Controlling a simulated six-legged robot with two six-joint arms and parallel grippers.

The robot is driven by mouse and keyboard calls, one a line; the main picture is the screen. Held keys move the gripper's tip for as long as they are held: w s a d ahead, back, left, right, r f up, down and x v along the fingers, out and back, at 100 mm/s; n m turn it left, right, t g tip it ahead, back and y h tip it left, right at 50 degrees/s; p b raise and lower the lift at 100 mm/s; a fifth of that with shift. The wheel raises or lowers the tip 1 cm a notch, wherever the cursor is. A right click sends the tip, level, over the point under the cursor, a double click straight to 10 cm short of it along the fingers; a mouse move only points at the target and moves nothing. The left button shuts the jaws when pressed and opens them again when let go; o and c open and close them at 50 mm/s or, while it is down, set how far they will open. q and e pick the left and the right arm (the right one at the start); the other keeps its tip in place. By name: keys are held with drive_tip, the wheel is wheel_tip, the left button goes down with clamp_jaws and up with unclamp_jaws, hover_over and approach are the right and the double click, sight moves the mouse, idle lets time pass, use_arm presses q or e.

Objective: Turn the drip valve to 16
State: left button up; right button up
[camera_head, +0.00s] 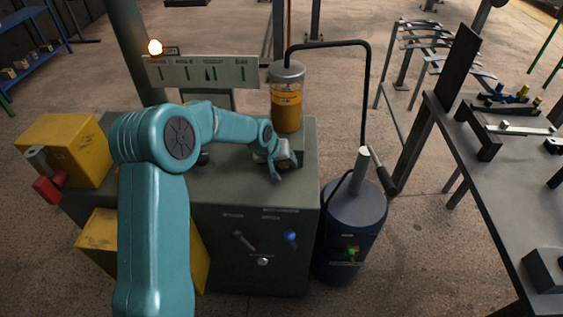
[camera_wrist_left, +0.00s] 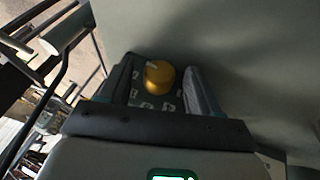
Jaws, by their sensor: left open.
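My left gripper (camera_head: 276,174) is over the right part of the green cabinet top, in front of the oil reservoir (camera_head: 287,97). In the left wrist view the gripper (camera_wrist_left: 159,68) is open. A gold round knob (camera_wrist_left: 159,79), which looks like the drip valve, stands between its two fingers, with a visible gap to the right finger. A small pale mark shows on the knob's upper left. Small pale labels surround it, too small to read. In the head view I cannot make out the knob at the gripper. My right gripper is not in view.
A green cabinet (camera_head: 225,235) carries the reservoir and a labelled panel (camera_head: 203,73) with a lit lamp (camera_head: 155,47). A dark blue drum (camera_head: 351,225) with a lever and black hose stands at its right. Further right is a grey table (camera_head: 500,185). Yellow boxes (camera_head: 72,142) are at left.

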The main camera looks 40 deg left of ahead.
use_arm(q)
drive_tip(key=c, duration=1)
drive_tip(key=shift+c, duration=0.2)
drive_tip(key=g+y+b, duration=0.1)
drive_tip(key=b, duration=0.1)
drive_tip(key=y+b, duration=0.1)
drive_tip(key=b, duration=0.1)
drive_tip(key=m+g+y+b, duration=0.1)
drive_tip(key=y+b, duration=0.1)
drive_tip(key=shift+w+d+f+g, duration=0.25)
drive_tip(key=shift+w+d+g, duration=0.05)
drive_tip(key=shift+d, duration=0.1)
drive_tip(key=shift+y, duration=0.4)
drive_tip(key=g+y+b, duration=0.1)
drive_tip(key=m+g+y, duration=0.1)
drive_tip(key=y, duration=0.1)
drive_tip(key=shift+w+d+b, duration=0.1)
drive_tip(key=shift+d+b, duration=0.15)
drive_tip(key=shift+b, duration=0.1)
drive_tip(key=g+y, duration=0.1)
drive_tip(key=y, duration=0.1)
drive_tip(key=m+y, duration=0.1)
drive_tip(key=g+y+b, duration=0.1)
drive_tip(key=y, duration=0.1)
drive_tip(key=shift+w+d+f+g+y, duration=0.1)
drive_tip(key=shift+d+f+g+y, duration=0.1)
drive_tip(key=shift+d+g+y, duration=0.1)
